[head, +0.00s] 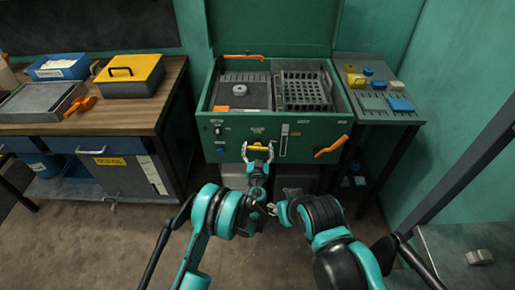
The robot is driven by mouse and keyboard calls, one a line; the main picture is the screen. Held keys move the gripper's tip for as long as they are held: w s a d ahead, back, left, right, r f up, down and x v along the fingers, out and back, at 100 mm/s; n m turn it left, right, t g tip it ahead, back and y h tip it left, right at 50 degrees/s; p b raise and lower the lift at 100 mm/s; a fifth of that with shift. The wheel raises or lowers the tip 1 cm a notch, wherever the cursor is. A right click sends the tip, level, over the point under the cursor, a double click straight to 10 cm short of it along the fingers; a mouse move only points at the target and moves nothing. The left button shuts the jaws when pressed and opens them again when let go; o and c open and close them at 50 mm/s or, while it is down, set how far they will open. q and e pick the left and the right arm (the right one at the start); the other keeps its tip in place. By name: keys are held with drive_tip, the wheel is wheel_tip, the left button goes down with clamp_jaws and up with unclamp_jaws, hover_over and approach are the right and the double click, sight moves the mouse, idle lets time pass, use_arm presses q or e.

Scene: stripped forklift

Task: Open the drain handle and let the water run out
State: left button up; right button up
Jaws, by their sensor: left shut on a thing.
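A green washer-like cabinet (210,135) stands in the middle with its lid up. A yellow bar handle (258,147) sits low on its front panel, under a small label too small to read. My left gripper (257,150) reaches this panel and is shut on the yellow handle, one finger on each side. An orange lever (331,147) sits tilted on the right of the same panel, untouched. I cannot tell from labels which is the drain handle. My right gripper (274,208) hangs in front of the cabinet, apart from it; its jaws are unclear. No running water shows.
The open cabinet holds a grey tray and a dark rack (305,90). A wooden bench (140,112) with a yellow box (130,75) stands left. A side shelf (375,118) with small blocks stands right. A dark slanted post (465,165) is at far right. Floor is clear at front left.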

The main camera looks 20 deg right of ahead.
use_arm(q)
drive_tip(key=m, duration=0.4)
drive_tip(key=shift+d, duration=0.15)
drive_tip(key=m, duration=0.4)
drive_tip(key=shift+d+f+m, duration=0.1)
drive_tip(key=shift+m, duration=0.3)
drive_tip(key=m, duration=0.4)
drive_tip(key=shift+f+m, duration=0.1)
drive_tip(key=shift+m, duration=0.2)
drive_tip(key=shift+d+f+m, duration=0.1)
drive_tip(key=shift+m, duration=1.5)
drive_tip(key=o, duration=1.2)
drive_tip(key=shift+c, duration=0.2)
